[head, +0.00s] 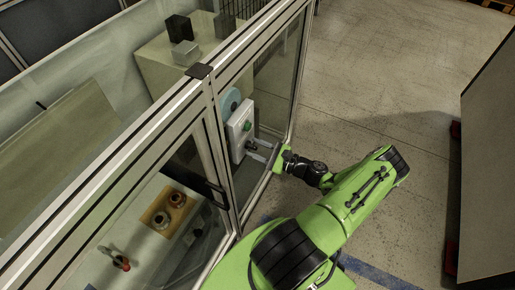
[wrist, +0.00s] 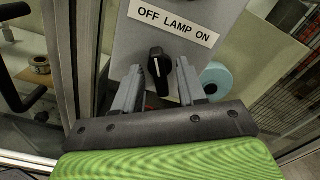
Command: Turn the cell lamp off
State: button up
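The lamp switch is a black rotary knob (wrist: 158,72) with a white line, on a grey panel (wrist: 125,45) under a label (wrist: 173,22) reading "OFF LAMP ON". The white line runs nearly up and down in the wrist view, its top leaning slightly left. My gripper (wrist: 157,88) is open, with one finger on each side of the knob. I cannot tell whether either finger touches it. The lamp itself is not identifiable.
Framed glass panels (head: 275,75) of the cell stand close around the switch box. A teal roll (wrist: 215,76) is beside the panel. A black door handle (wrist: 18,80) is at left in the wrist view. Open floor (head: 390,90) lies to the right.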

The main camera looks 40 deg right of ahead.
jog(key=v, duration=1.5)
jog(key=shift+s, duration=0.35)
jog(key=shift+d, duration=0.15)
